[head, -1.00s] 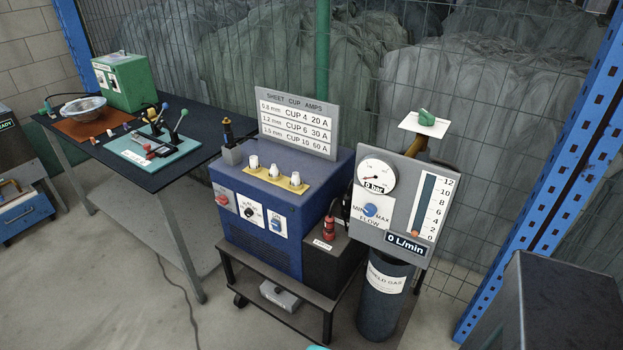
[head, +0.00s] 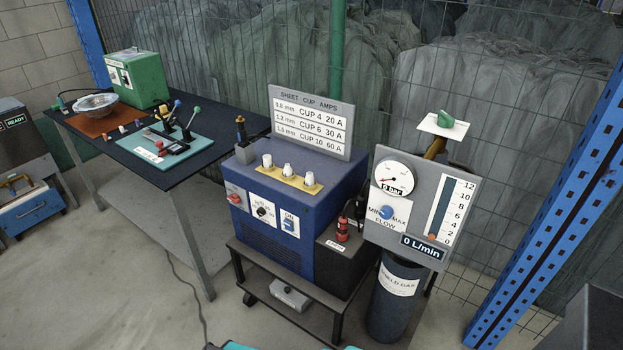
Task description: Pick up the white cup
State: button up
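Three small white cups stand upright in a row on a yellow strip (head: 297,184) on top of a blue welding machine (head: 272,238). They are the left cup (head: 267,161), the middle cup (head: 287,170) and the right cup (head: 309,179). The frame does not show which one the task means. A sign (head: 311,122) behind them lists cup sizes, but no size is readable on the cups. My gripper is not recognisable in this view. Only teal and dark edges show at the bottom, and I cannot tell what they are.
A gas panel (head: 409,226) on a cylinder (head: 395,307) stands right of the machine. A blue post (head: 560,220) rises at right. Floor at front left is mostly clear.

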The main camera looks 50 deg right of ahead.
aim_at(310, 178)
jog(key=u, duration=0.05)
jog(key=i, duration=1)
jog(key=z, duration=0.05)
